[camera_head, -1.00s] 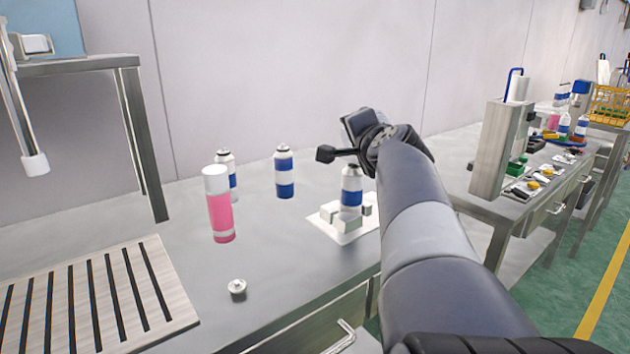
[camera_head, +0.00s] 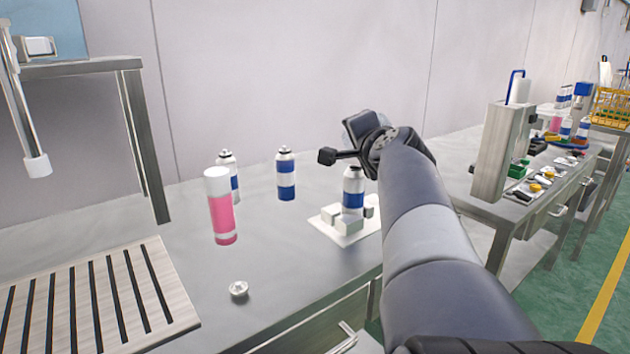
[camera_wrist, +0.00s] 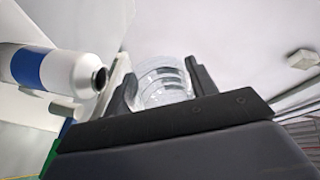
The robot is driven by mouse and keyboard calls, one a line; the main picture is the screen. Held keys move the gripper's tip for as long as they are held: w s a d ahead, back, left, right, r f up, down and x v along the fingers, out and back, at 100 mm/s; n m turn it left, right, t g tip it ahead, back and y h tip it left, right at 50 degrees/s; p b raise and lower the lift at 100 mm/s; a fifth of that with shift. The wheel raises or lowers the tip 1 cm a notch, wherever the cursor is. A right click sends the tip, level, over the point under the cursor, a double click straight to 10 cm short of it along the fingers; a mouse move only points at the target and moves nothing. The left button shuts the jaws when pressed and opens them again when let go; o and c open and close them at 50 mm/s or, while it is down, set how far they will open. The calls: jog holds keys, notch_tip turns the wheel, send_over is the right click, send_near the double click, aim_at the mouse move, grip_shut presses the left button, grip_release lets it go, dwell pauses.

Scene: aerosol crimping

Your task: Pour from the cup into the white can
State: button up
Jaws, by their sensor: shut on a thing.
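The white can with a blue band (camera_head: 353,202) stands upright among small pale blocks on a white plate, just below my gripper. It also shows in the wrist view (camera_wrist: 68,73), at the left, with its dark open mouth facing the fingers. The clear cup (camera_wrist: 164,84) is between my gripper's two black fingers in the wrist view, beside the can's mouth. My gripper (camera_head: 347,143) is shut on the cup, above the can in the head view. The cup is hidden in the head view. I cannot tell its contents or whether anything flows.
Two more white-and-blue cans (camera_head: 286,177) (camera_head: 227,160) and a pink can with a white top (camera_head: 221,212) stand to the left. A small white part (camera_head: 238,290) lies in front. A slatted board (camera_head: 90,300) is at the lower left. A metal stand (camera_head: 498,150) rises at the right.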

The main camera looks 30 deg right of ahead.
jog(key=shift+r, duration=0.15)
jog(key=shift+d+r+m+p, duration=0.15)
jog(key=shift+r+m+p, duration=0.15)
jog(key=shift+p, duration=0.85)
jog(key=p, duration=0.1)
jog(key=m+g+y+p, duration=0.1)
jog(key=p, duration=0.1)
jog(key=shift+d, duration=0.25)
jog(key=shift+w+d+f+m+p, duration=0.1)
jog(key=shift+m+p, duration=0.3)
jog(key=shift+p, duration=0.1)
jog(key=p, duration=0.1)
jog(key=y+p, duration=0.1)
jog(key=shift+d+r+m+p, duration=0.15)
jog(key=shift+r+m+p, duration=0.15)
jog(key=shift+m, duration=0.1)
jog(key=shift+d+m+g+y+p, duration=0.2)
jog(key=shift+m+g+y+p, duration=0.3)
jog(key=shift+p, duration=0.7)
jog(key=shift+f, duration=0.25)
